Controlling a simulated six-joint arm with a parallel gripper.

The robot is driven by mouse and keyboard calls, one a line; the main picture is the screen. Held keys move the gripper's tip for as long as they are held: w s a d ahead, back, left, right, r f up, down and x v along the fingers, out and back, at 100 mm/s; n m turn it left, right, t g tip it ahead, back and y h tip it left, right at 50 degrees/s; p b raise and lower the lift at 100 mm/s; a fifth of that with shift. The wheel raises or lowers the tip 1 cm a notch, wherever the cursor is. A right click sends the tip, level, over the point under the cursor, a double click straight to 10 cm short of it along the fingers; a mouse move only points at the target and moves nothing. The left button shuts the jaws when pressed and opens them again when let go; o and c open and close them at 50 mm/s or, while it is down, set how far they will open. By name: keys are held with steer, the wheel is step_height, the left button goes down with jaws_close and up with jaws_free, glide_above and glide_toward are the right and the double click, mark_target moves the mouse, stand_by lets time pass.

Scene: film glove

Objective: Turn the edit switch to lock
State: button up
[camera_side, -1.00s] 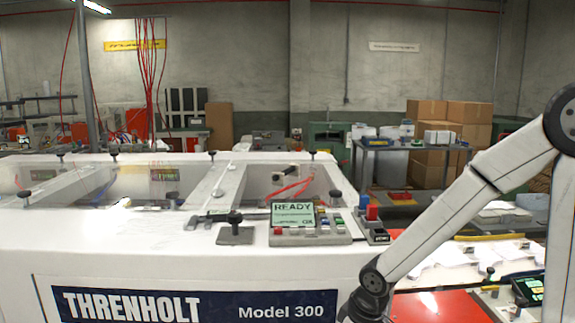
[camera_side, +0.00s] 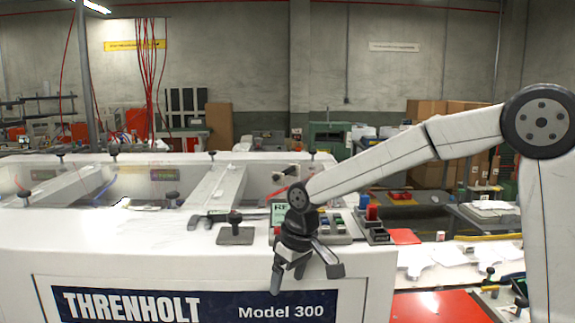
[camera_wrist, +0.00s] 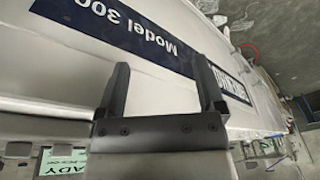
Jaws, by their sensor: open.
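My gripper (camera_side: 289,277) hangs in front of the white machine's front face, pointing down, below the level of the control panel. In the wrist view its two black fingers (camera_wrist: 161,65) are spread apart with nothing between them. The control panel (camera_side: 331,230) sits on the machine's top edge, and my wrist partly covers it and its green READY screen (camera_side: 278,213). The screen shows inverted at the lower left of the wrist view (camera_wrist: 65,162). I cannot make out which control is the edit switch, or its position.
A black box with a red button (camera_side: 372,213) stands right of the panel. A black knob on a grey plate (camera_side: 235,234) stands to its left. The blue Threnholt nameplate (camera_side: 190,306) is on the front face. A red surface (camera_side: 440,305) lies at the lower right.

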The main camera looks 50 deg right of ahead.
steer(key=w+a+r, duration=0.2)
steer(key=w+r, duration=0.4)
steer(key=r, duration=0.3)
steer(key=t, duration=0.2)
glide_toward(235, 215)
steer(key=f, duration=0.1)
steer(key=shift+w+a+f+h, duration=0.2)
steer(key=shift+a+h, duration=0.1)
steer(key=shift+h, duration=0.1)
steer(key=shift+x, duration=3.8)
steer(key=shift+w, duration=0.15)
jaws_close()
